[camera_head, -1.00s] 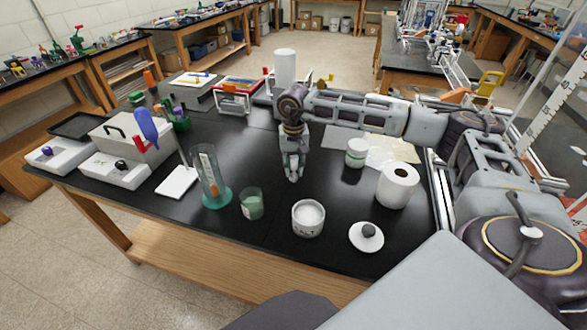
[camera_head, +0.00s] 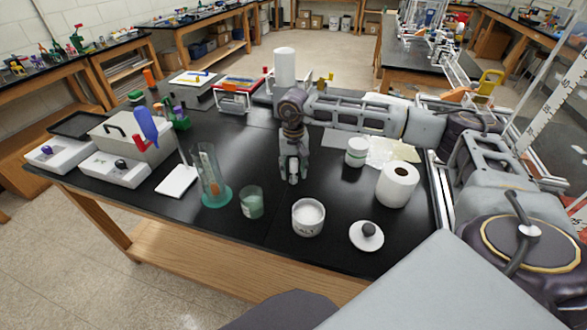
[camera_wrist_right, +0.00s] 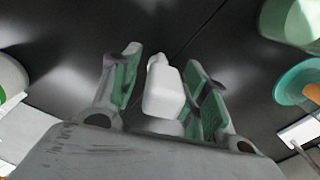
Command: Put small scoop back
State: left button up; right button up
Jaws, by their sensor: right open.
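A small white scoop (camera_wrist_right: 163,90) shows between the fingers of my right gripper (camera_wrist_right: 162,85) in the right wrist view. Gaps show on both sides of it, and the green-padded fingers are open around it. I cannot tell whether it rests on the table. In the head view my right gripper (camera_head: 292,180) points down low over the black table, behind the open white salt jar (camera_head: 308,230). A pale patch, likely the scoop, shows between its fingers there. The jar's round lid (camera_head: 366,236) lies to its right. My left gripper is not in view.
A green-tinted beaker (camera_head: 251,203) and a tall cylinder on a teal base (camera_head: 215,196) stand left of the jar. A white roll (camera_head: 397,185) and a green-banded white jar (camera_head: 356,152) stand to the right. Black table (camera_head: 262,160) is bare left of my right gripper.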

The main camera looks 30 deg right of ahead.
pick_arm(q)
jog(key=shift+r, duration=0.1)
pick_arm(e)
jog(key=shift+r, duration=0.15)
notch_tip(320, 180, up, 11)
jog(key=shift+f+b, duration=0.2)
jog(key=shift+b, duration=0.3)
jog(key=shift+r, duration=0.55)
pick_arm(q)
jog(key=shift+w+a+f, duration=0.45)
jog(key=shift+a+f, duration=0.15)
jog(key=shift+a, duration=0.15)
pick_arm(e)
jog(key=shift+r, duration=0.15)
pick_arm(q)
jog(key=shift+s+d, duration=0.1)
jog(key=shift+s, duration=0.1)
